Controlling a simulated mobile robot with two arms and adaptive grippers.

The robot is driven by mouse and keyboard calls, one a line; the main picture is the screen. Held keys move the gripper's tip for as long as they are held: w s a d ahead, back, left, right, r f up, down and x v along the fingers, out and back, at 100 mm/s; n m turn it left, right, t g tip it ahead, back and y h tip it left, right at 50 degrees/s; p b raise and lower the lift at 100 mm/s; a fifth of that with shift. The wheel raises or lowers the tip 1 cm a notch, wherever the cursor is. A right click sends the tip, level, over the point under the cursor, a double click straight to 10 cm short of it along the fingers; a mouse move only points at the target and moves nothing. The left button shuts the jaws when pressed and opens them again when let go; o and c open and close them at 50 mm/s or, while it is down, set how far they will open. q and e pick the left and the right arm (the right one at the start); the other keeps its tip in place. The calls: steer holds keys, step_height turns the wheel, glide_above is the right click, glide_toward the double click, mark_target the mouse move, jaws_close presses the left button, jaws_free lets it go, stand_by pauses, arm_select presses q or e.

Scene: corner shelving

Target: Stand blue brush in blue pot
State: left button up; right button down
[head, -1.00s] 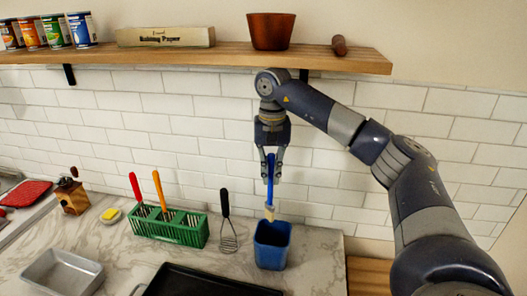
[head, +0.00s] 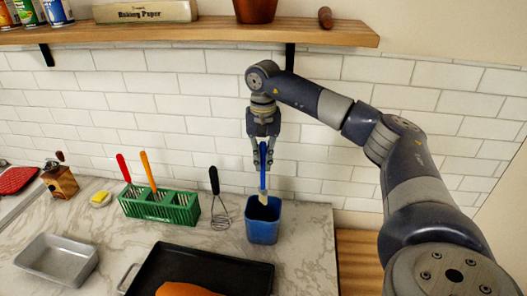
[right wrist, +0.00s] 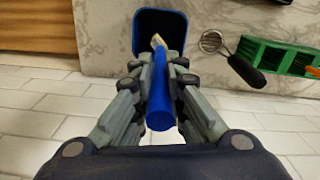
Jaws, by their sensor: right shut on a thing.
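The blue brush (head: 263,182) hangs upright in the head view, its pale bristles down. My right gripper (head: 262,165) is shut on its blue handle. The bristle end is at the mouth of the blue pot (head: 262,229), which stands on the counter below the gripper. In the right wrist view the brush handle (right wrist: 160,100) is between the fingers of my right gripper (right wrist: 160,75), and its bristles overlap the opening of the pot (right wrist: 142,42). I cannot tell how far the tip is inside. My left gripper is not in view.
A whisk (head: 219,205) stands left of the pot, beside a green rack (head: 160,209) with red and orange handled tools. A black tray (head: 205,265) lies in front. A wooden shelf (head: 190,34) runs above. The counter's right edge is close to the pot.

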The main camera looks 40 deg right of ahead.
mark_target(263, 189)
steer(key=shift+f+b, duration=0.45)
steer(key=shift+f, duration=0.45)
step_height(263, 189, down, 2)
steer(key=shift+s+b, duration=0.1)
steer(key=shift+b, duration=0.5)
steer(key=shift+f+b, duration=1.7)
steer(key=shift+f, duration=1.2)
